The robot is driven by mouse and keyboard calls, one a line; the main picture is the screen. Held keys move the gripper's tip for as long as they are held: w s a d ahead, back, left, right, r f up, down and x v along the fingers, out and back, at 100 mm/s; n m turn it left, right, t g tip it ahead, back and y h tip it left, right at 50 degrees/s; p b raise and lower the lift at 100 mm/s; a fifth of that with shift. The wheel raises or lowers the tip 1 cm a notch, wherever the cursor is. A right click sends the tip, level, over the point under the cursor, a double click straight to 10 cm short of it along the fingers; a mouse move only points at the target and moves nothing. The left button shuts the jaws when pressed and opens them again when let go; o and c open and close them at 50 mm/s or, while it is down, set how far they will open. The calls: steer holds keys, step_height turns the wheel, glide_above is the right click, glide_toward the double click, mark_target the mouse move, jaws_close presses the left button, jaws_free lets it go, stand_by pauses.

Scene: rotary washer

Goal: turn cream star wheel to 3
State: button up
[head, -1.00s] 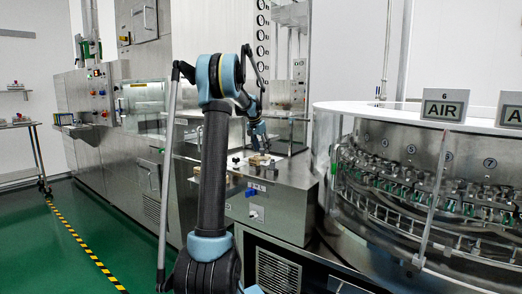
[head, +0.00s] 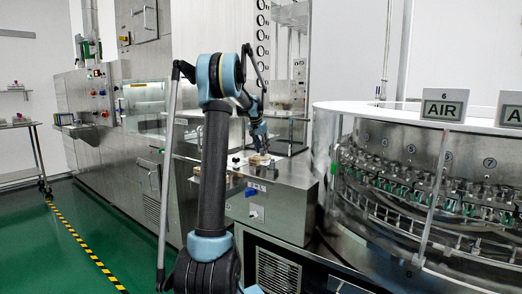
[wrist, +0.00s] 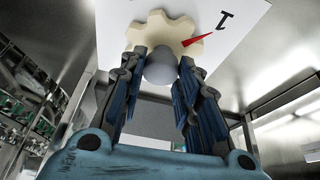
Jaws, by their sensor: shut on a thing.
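The cream star wheel (wrist: 158,30) fills the top middle of the wrist view, lying on a white plate (wrist: 112,22). A grey round knob (wrist: 160,66) stands at its middle. A red pointer (wrist: 198,40) at the wheel's right side extends toward a black mark that looks like a 1 (wrist: 228,20). My gripper (wrist: 160,84) has its fingers on both sides of the grey knob, shut on it. In the head view the wheel (head: 258,159) is small and cream on top of the steel cabinet, with my gripper (head: 261,147) over it. No 3 shows.
The steel cabinet (head: 290,183) carries the wheel. The round washer (head: 420,190) with rows of holders stands close on the right. Steel machine panels (head: 110,150) stand behind and left. Green floor (head: 60,250) is open at the left.

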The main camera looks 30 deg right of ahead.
steer(key=n+t, duration=0.1)
steer(key=n, duration=0.3)
steer(key=shift+y, duration=0.4)
steer(key=n, duration=0.2)
steer(key=n+t+y, duration=0.1)
steer(key=n, duration=0.1)
steer(key=shift+d+y, duration=0.15)
steer(key=shift+y, duration=0.15)
steer(key=n+y, duration=0.1)
steer(key=n, duration=0.4)
steer(key=shift+d+t+y, duration=0.1)
steer(key=shift+t+y, duration=0.2)
steer(key=shift+y, duration=0.1)
steer(key=shift+d+n+y, duration=0.1)
steer(key=shift+n+y, duration=0.6)
steer(key=shift+n, duration=1.2)
steer(key=o, duration=1.1)
steer(key=shift+c, duration=0.2)
steer(key=shift+s, duration=0.1)
